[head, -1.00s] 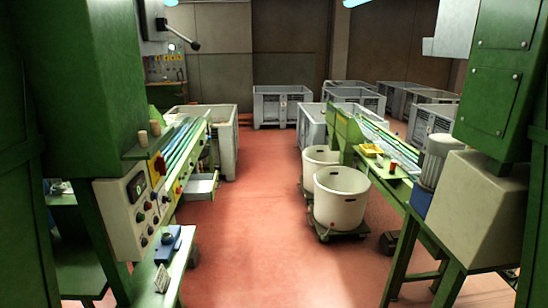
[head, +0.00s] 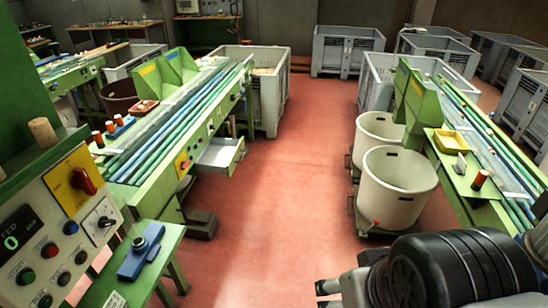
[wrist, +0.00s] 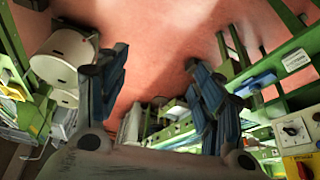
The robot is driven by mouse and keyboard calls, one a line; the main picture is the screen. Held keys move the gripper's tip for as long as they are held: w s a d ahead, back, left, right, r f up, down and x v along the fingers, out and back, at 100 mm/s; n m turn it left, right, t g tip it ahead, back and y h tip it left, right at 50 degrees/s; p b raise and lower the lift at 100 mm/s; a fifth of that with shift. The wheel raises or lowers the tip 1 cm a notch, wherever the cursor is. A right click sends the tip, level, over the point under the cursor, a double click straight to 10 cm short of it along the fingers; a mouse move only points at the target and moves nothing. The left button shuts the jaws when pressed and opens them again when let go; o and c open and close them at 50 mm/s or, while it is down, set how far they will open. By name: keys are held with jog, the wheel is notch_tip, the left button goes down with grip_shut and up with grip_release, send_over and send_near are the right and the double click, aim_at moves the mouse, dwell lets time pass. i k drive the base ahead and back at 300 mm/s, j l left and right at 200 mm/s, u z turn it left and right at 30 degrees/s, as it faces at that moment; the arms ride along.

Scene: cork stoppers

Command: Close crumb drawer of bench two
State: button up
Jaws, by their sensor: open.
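A pale grey drawer (head: 220,154) stands pulled out from the right side of the green bench (head: 128,197) on the left in the head view. Its open top and front panel face the aisle. No label telling which bench this is can be read. My gripper (wrist: 158,72) shows in the wrist view, with its two dark blue-grey fingers spread wide and nothing between them. It is well apart from the drawer, above the red floor.
White tubs (head: 396,187) on dollies stand right of the aisle beside another green bench (head: 470,183). A control panel (head: 65,227) and a low green shelf (head: 140,262) are at the near left. Grey crates (head: 346,52) stand behind. The red aisle floor (head: 290,190) is clear.

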aim_at(221, 156)
jog(key=i+l+u, duration=0.5)
jog(key=i+l, duration=0.15)
jog(key=i, duration=0.35)
jog(key=i+l, duration=0.1)
jog(key=i, duration=0.35)
jog(key=i+l+u, duration=0.1)
jog(key=i, duration=0.4)
jog(key=i+l, duration=0.2)
jog(key=i, duration=0.25)
jog(key=i+l, duration=0.15)
jog(key=i, duration=0.3)
jog(key=i+l+u, duration=0.1)
jog(key=i, duration=0.4)
